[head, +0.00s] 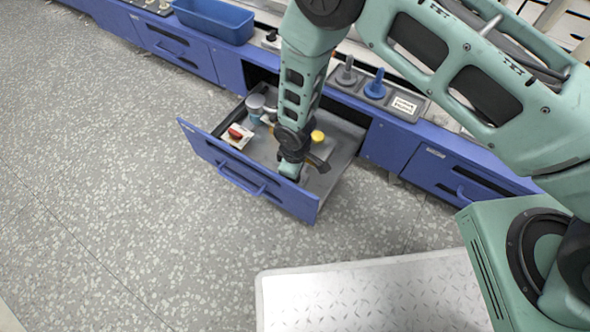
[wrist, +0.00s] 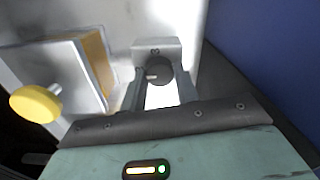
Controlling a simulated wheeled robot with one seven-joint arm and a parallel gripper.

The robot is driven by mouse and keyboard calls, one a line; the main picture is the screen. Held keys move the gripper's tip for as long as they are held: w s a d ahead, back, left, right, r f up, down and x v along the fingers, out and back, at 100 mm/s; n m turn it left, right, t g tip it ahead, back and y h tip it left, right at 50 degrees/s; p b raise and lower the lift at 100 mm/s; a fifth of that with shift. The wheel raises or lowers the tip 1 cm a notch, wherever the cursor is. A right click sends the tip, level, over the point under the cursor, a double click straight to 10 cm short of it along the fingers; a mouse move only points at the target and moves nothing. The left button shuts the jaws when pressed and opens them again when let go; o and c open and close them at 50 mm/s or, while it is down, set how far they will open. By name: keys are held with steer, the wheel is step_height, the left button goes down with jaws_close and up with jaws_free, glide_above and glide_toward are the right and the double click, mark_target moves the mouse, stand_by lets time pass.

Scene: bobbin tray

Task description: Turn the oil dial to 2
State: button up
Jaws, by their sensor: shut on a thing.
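A dark round dial (wrist: 160,69) on a small grey block (wrist: 152,47) sits between my fingers in the wrist view. A light pointer mark shows on the dial's left side; I cannot read any numbers around it. My gripper (wrist: 160,86) is shut on the dial, one finger at each side. In the head view my gripper (head: 290,170) reaches down into the front part of an open drawer (head: 345,150); the dial is hidden there by my gripper and arm.
A yellow knob (wrist: 36,103) stands left of my gripper in the wrist view. The drawer also holds a red part on a white plate (head: 229,139) and a grey-blue can (head: 255,103). The blue drawer front (head: 235,165) is close to my gripper.

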stand_by(0.4)
steer(key=o, duration=1)
steer(key=shift+c, duration=0.2)
step_height(320, 180, up, 18)
steer(key=p, duration=0.7)
steer(key=shift+f, duration=0.25)
